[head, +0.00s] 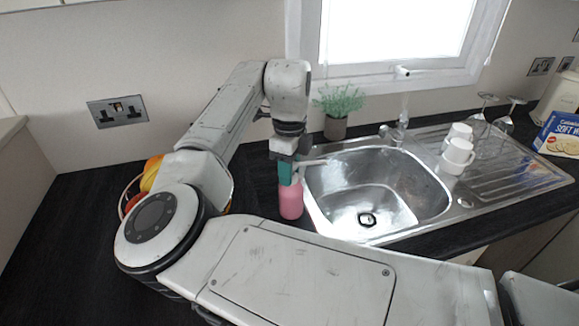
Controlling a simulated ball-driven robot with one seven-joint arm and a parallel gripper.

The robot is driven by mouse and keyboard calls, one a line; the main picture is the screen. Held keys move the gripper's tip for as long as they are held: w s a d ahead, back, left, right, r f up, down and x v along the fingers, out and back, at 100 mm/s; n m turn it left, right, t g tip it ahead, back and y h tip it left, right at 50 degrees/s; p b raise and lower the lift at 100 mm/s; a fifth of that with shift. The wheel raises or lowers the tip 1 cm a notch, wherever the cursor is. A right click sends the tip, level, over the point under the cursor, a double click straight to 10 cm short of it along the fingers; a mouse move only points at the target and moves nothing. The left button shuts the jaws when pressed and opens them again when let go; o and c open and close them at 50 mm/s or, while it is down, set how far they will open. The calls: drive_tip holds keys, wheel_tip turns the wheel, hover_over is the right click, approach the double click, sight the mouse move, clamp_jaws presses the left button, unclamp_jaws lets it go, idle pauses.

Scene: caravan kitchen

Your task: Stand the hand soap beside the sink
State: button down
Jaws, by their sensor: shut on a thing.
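The hand soap (291,204) is a pink bottle, upright at the left edge of the sink. My gripper (290,178) points down over it and is shut on its upper part, which the gripper partly hides. The steel sink (375,190) lies to the right of the bottle, with its drain and tap visible. The bottle's base appears to be at the dark worktop (255,195) beside the sink rim; I cannot tell whether it touches.
A potted plant (337,127) stands behind the sink. White mugs (457,154), upturned glasses (480,118) and a blue box (560,136) are on the right. A fruit bowl (129,192) is partly hidden behind my arm. Dark worktop at left is clear.

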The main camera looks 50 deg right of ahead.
drive_tip(key=shift+f, duration=0.15)
drive_tip(key=c, duration=0.8)
unclamp_jaws()
drive_tip(key=shift+r+b, duration=0.5)
drive_tip(key=shift+r, duration=3.4)
